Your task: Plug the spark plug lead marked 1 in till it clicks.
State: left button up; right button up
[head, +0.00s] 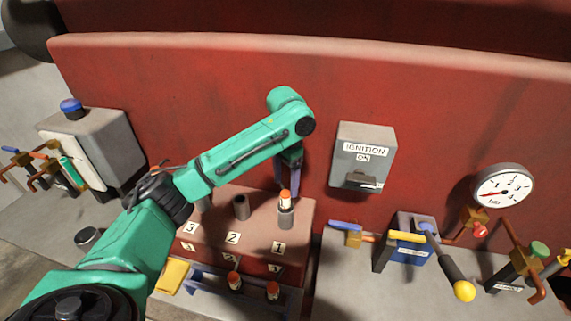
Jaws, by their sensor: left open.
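The lead by number 1 (285,198), white with an orange top, stands upright at the mouth of the grey socket (286,218) behind label 1. I cannot tell how deep it sits, and its own mark is unreadable. My left gripper (287,182), with purple fingers, is open, pointing down just above and behind the lead's top. I cannot tell whether it touches the lead. The socket behind label 2 (241,207) is empty. The one behind label 3 (204,204) is partly hidden by my left arm. My right gripper is out of view.
A grey ignition box (364,150) is on the red wall. Right are a yellow-knobbed lever (452,268), valves and a gauge (503,187). A yellow block (173,275) lies front left.

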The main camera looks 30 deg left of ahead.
pick_arm(q)
notch_tip(320, 180, up, 10)
jog(key=p, duration=0.1)
jog(key=shift+p, duration=0.35)
jog(key=shift+f, duration=0.15)
